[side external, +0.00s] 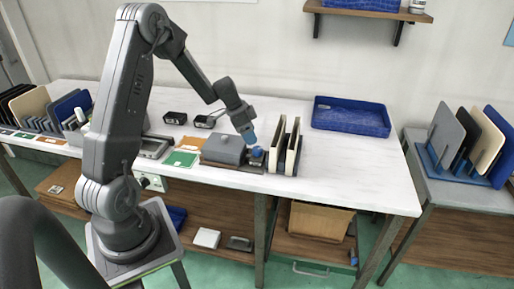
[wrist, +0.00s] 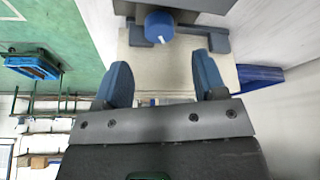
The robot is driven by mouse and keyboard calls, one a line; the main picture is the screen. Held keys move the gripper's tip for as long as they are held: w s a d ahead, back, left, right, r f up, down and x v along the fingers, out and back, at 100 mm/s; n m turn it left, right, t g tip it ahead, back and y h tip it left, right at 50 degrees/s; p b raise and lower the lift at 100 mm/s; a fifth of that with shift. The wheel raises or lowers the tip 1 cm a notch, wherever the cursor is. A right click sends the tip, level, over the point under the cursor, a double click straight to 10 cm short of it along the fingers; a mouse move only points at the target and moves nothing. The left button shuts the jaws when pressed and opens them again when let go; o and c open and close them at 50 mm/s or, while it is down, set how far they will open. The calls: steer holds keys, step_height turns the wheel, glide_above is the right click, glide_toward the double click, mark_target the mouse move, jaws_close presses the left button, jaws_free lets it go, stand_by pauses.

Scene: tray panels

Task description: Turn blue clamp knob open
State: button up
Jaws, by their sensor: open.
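The blue clamp knob (wrist: 159,26) shows near the top of the wrist view, round, with a small white mark on its face. It sits on a dark grey fixture (wrist: 222,42). In the side view the knob (side external: 257,153) is at the right end of the fixture, beside a grey block (side external: 224,149). My gripper (side external: 249,137) is just above the knob, pointing down. In the wrist view my gripper (wrist: 162,62) has its blue fingers spread apart with nothing between them. The knob lies beyond the fingertips, apart from them.
Two upright cream panels (side external: 277,145) stand in a rack just right of the knob. A blue tray (side external: 350,116) lies at the back right of the white table (side external: 350,170). A green card (side external: 181,159) and small black devices (side external: 174,117) lie to the left. The table's front right is clear.

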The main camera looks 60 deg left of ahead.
mark_target(258, 149)
steer(key=x, duration=0.6)
steer(key=shift+w+f, duration=0.15)
steer(key=shift+f, duration=0.2)
steer(key=c, duration=0.9)
steer(key=shift+d, duration=0.1)
steer(key=shift+n, duration=0.4)
steer(key=n+y, duration=0.1)
steer(key=n, duration=0.2)
steer(key=shift+d+n+t+y, duration=0.1)
steer(key=shift+n+t+y, duration=0.2)
steer(key=shift+n+y, duration=0.8)
steer(key=shift+n, duration=1.5)
